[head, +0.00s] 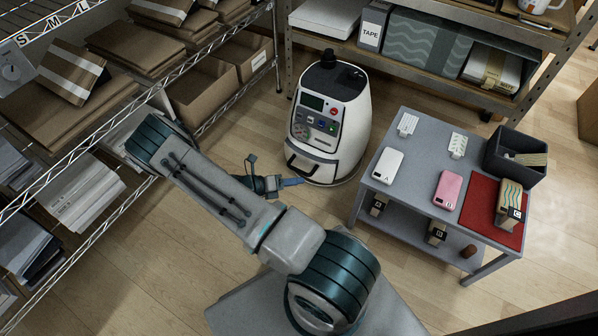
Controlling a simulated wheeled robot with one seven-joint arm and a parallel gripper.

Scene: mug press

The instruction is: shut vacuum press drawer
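The vacuum press (345,110) is a rounded white machine with a black top and a front control panel, standing on the floor at the upper middle. Its drawer (318,170) is low on the front, with a dark edge or handle along it. How far the drawer stands out is hard to tell from this high angle.
Wire shelving (215,115) with boxes and paper stands on the left. A metal shelf (420,68) runs behind the press. A grey table (412,185) with phone cases, a red mat (481,222) and a dark bin (515,172) stands on the right. Wooden floor is clear between.

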